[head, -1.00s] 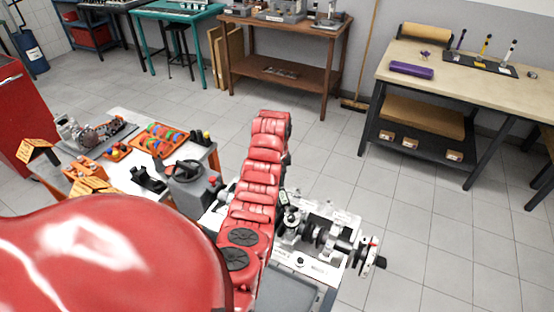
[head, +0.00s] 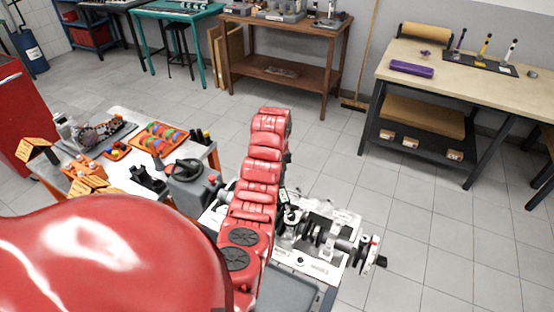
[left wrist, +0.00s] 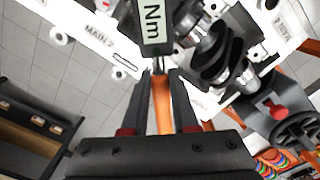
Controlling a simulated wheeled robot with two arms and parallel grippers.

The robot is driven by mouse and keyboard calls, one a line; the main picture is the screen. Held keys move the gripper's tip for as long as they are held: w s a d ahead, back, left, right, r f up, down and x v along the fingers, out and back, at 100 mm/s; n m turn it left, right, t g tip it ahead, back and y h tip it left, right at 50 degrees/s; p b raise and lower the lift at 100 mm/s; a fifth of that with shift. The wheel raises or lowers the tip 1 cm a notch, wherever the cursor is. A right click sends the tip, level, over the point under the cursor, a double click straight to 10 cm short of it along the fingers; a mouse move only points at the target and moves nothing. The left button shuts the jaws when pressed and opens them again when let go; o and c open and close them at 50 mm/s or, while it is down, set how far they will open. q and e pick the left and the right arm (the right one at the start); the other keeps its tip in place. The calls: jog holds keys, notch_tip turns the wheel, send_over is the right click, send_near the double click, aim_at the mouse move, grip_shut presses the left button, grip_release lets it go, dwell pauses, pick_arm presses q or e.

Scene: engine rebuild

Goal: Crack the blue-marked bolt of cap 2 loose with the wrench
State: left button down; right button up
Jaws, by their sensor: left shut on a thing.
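My left gripper (left wrist: 161,78) is shut on the orange handle of the wrench (left wrist: 162,108). The wrench has a grey-green display housing marked "Nm", which runs off the top of the left wrist view, so its working end is out of that view. The engine block (head: 322,263) is a white stand-like body with a dark crankshaft (head: 312,234) in the head view. A "MAIN 2" label (left wrist: 97,36) shows on its white edge in the left wrist view. My red left arm hides the gripper in the head view. I cannot make out the blue-marked bolt or cap 2. My right gripper is not in view.
A white-topped table (head: 130,123) with an orange tray (head: 160,138) and engine parts stands left of the block. A workbench (head: 480,82) stands at the right back, and a brown shelf table (head: 285,78) at the back. The floor right of the block is clear.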

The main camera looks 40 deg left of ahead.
pick_arm(q)
jog(key=shift+r, duration=0.3)
dwell(0.8)
jog(key=shift+r+p, duration=0.5)
jog(key=shift+r, duration=0.05)
dwell(0.8)
jog(key=shift+r+p, duration=1.4)
jog(key=shift+r, duration=0.05)
